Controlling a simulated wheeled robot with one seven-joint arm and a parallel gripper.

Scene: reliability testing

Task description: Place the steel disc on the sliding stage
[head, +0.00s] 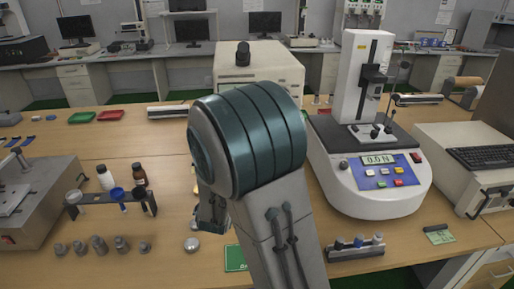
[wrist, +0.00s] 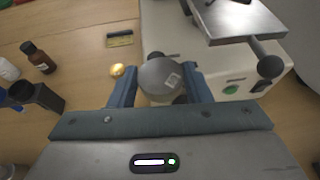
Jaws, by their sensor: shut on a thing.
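A round grey steel disc (wrist: 160,76) with a small pale label is held between the two blue fingers of my gripper (wrist: 160,88) in the wrist view. The disc is above the wooden table, beside a cream machine (wrist: 160,28). A flat steel plate (wrist: 243,20), which looks like the sliding stage, sits on this machine ahead and to the right of the disc. The disc appears apart from the plate. In the head view my arm covers the middle, and only part of my gripper (head: 212,213) shows; the disc and plate cannot be made out there.
Black knobs (wrist: 270,66) project near the plate. A brown bottle (wrist: 38,57) and black rack (wrist: 36,97) stand left. A small brass piece (wrist: 117,70) lies nearby. In the head view, a white tester (head: 370,195) stands right and several steel weights (head: 98,244) stand left.

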